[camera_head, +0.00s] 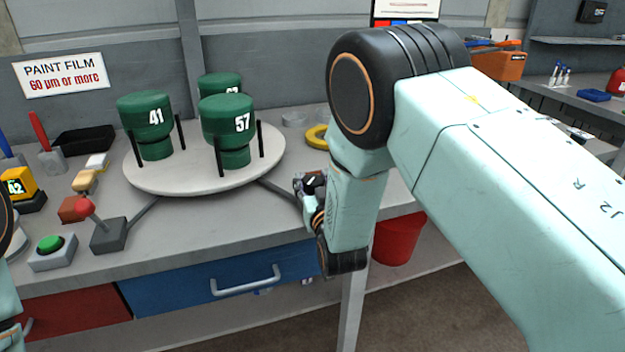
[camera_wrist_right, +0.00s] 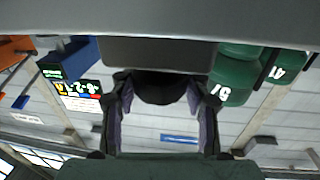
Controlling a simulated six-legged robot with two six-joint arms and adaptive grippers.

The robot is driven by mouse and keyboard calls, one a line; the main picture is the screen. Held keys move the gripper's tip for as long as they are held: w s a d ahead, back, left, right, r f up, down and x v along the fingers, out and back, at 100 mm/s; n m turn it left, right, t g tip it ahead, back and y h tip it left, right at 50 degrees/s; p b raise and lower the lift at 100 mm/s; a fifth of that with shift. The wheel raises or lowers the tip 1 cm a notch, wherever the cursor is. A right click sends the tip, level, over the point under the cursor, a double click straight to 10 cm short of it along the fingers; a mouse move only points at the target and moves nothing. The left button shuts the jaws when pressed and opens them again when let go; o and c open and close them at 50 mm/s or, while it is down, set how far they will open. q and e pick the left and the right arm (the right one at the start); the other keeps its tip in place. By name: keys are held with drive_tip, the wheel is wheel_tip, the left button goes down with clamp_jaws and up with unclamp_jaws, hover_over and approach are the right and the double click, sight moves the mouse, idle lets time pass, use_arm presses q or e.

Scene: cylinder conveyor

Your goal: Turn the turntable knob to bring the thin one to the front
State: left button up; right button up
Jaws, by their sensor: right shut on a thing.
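The round pale turntable (camera_head: 190,184) stands on the bench and bears three green capped cylinders. Cylinder 57 (camera_head: 229,120) is at the front right, cylinder 41 (camera_head: 146,112) at the left, and a third (camera_head: 219,84) stands behind, its number mostly hidden. Cylinders 57 (camera_wrist_right: 232,82) and 41 (camera_wrist_right: 284,62) also show upside down in the right wrist view. My right gripper (camera_head: 308,184) is low at the bench front, right of the turntable. It is shut on a dark round knob (camera_wrist_right: 160,90), seen between its fingers. My left gripper is out of view.
A red-ball lever (camera_head: 86,208) and a green button box (camera_head: 51,250) stand at the front left. A yellow ring (camera_head: 317,137) lies behind my right gripper. A sign (camera_head: 62,75) reads "PAINT FILM 60 µm or more". Black posts stand beside the cylinders.

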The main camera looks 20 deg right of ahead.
sight(313, 179)
drive_tip(key=shift+s+f+m+h, duration=0.1)
drive_tip(key=shift+m+h, duration=0.8)
drive_tip(key=shift+h, duration=0.5)
drive_tip(key=o, duration=1.2)
drive_tip(key=shift+c, duration=0.2)
wheel_tip(313, 179, up, 10)
drive_tip(key=shift+r, duration=0.1)
